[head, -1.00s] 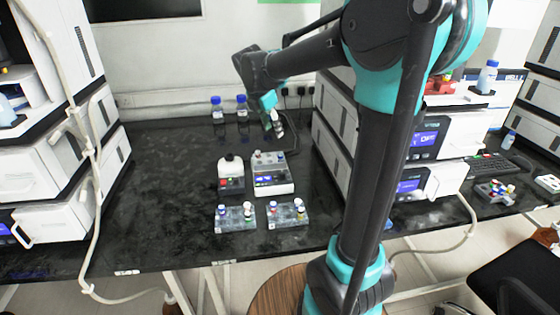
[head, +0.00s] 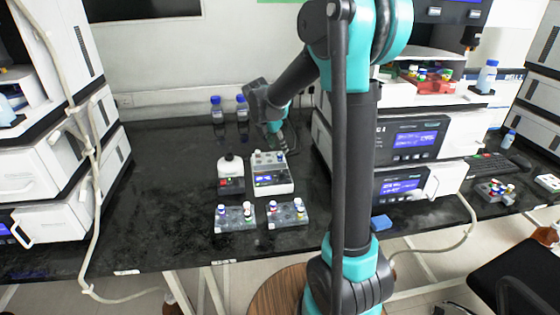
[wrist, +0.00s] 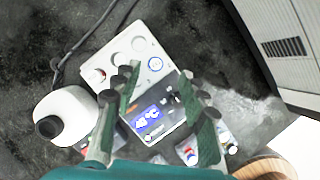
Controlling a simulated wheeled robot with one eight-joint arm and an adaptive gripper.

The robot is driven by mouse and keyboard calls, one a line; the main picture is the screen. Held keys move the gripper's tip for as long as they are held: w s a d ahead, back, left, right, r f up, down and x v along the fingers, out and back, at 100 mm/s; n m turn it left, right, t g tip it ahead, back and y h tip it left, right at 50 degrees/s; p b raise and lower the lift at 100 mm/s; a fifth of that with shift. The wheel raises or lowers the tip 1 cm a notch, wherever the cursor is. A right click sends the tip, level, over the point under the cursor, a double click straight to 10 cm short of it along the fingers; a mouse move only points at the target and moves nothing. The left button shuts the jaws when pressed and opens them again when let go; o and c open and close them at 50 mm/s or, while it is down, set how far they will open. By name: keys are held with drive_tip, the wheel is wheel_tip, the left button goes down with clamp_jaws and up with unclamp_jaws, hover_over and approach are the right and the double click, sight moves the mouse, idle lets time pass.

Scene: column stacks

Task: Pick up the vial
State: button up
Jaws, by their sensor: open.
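Several small vials with coloured caps stand in two clear racks near the front edge of the bench in the head view: the left rack (head: 236,222) and the right rack (head: 287,216). I cannot tell which vial is meant. My gripper (wrist: 158,85) is open, with nothing between its fingers in the wrist view. It hangs above a white and dark device (wrist: 160,110) with a lit display and round wells on top; that device (head: 272,178) stands behind the right rack. In the wrist view, the racks are partly hidden behind my fingers and the lower edge.
A small device with a white top (head: 231,171) stands left of the display device. Two blue-capped bottles (head: 217,109) stand at the back. Large instruments (head: 406,140) wall off the right side. The bench (head: 160,185) is clear to the left.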

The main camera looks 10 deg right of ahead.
sight(280, 155)
drive_tip(key=shift+a+x, duration=0.2)
drive_tip(key=shift+x, duration=1.1)
drive_tip(key=shift+a+x, duration=0.15)
drive_tip(key=shift+x, duration=1.15)
drive_tip(key=shift+f, duration=0.1)
drive_tip(key=shift+c, duration=0.6)
drive_tip(key=c, duration=0.8)
